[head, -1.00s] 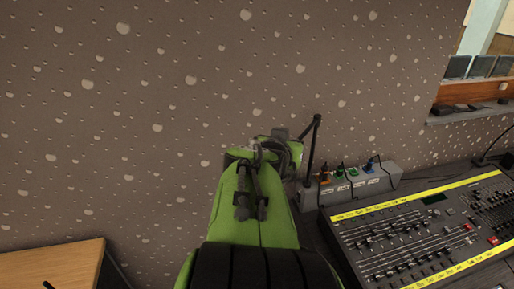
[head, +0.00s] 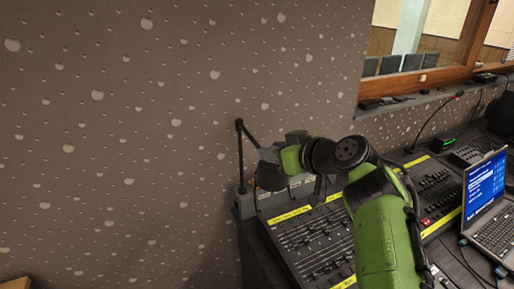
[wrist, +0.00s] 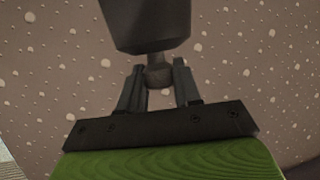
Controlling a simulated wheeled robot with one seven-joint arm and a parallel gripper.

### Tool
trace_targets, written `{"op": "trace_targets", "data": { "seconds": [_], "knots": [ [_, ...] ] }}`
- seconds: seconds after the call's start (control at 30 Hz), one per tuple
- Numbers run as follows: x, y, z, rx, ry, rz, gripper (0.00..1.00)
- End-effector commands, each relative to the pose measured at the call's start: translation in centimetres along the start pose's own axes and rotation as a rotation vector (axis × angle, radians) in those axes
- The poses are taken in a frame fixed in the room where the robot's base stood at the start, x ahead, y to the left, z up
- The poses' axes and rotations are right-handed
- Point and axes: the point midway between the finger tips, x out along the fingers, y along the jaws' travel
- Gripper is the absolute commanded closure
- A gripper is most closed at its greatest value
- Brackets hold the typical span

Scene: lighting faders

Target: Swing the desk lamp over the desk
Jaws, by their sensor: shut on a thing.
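The desk lamp is black, with a thin upright post (head: 240,158) against the wall at the desk's left end. Its arm slants down to the right from the post's top to a dark lamp head (head: 269,177), which hangs in front of the grey box, above the left end of the desk. In the wrist view, the dark head (wrist: 148,22) fills the top middle, with a small round knob under it. My gripper (wrist: 158,74) is shut on this knob, one finger on each side. In the head view, my green arm partly hides the gripper and the desk.
The mixing desk (head: 300,247), with faders and yellow strips, lies below my arm. A grey socket box (head: 246,204) stands behind its left end. An open laptop (head: 486,192) is at the right. The window ledge (head: 400,98) runs behind.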

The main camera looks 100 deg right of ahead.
Motion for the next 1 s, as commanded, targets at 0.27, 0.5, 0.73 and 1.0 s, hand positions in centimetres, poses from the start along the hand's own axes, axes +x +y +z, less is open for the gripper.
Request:
{"op": "trace_targets", "data": {
  "seconds": [0.27,0.5,0.73,1.0],
  "knots": [
    [-0.13,0.93,-0.44,-0.025,0.010,-0.041,1.00],
    [-0.11,0.94,-0.49,-0.028,0.012,-0.044,1.00],
    [-0.11,0.90,-0.53,-0.029,0.012,-0.044,0.52],
    [-0.18,0.99,-0.24,-0.023,0.007,-0.043,0.42]
  ]
}}
